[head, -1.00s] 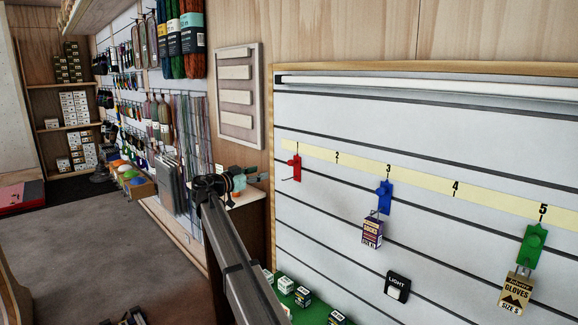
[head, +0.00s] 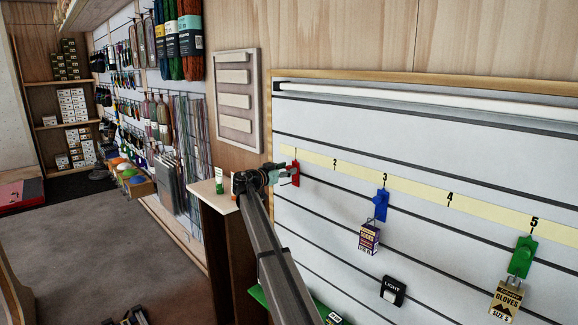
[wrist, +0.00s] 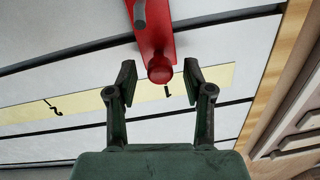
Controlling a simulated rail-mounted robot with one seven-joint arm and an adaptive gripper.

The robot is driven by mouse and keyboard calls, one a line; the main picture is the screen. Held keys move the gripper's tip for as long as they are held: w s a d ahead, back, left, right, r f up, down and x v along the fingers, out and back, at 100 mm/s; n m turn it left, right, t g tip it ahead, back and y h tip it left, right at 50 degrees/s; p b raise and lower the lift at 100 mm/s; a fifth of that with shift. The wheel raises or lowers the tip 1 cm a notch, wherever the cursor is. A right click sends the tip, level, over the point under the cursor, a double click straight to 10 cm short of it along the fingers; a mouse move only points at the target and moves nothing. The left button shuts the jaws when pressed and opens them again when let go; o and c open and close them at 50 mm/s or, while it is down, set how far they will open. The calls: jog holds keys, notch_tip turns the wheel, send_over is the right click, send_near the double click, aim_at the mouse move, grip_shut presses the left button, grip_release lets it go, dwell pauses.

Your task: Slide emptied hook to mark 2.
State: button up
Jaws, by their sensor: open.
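The red hook (head: 295,174) hangs empty on the slatted wall at mark 1 of the yellow number strip (head: 419,193). Mark 2 (head: 335,163) is to its right, with bare strip between. In the wrist view the red hook (wrist: 152,45) has its round knob (wrist: 160,70) between and slightly beyond my fingertips. My gripper (wrist: 158,80) is open, with a finger on each side of the knob and visible gaps. In the head view my gripper (head: 283,173) is just left of the red hook.
A blue hook (head: 381,204) at mark 3 holds a purple socks pack (head: 369,238). A green hook (head: 522,257) at mark 5 holds a gloves pack (head: 506,297). A black light pack (head: 393,291) hangs lower. A wooden stand (head: 220,195) is left of the wall.

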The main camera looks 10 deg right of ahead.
aim_at(334, 179)
jog(key=shift+x, duration=0.8)
grip_shut()
jog(key=shift+s, duration=0.1)
jog(key=s+d+b, duration=0.3)
jog(key=s+b, duration=0.1)
jog(key=s, duration=0.1)
jog(key=s+d+b, duration=0.4)
jog(key=s+b, duration=0.1)
jog(key=s+d+b, duration=0.3)
jog(key=s+b, duration=0.2)
jog(key=shift+s+d+f, duration=0.25)
jog(key=shift+d, duration=0.05)
jog(key=shift+s+d+r+b, duration=0.2)
jog(key=shift+s+d+b, duration=0.2)
jog(key=shift+s, duration=0.05)
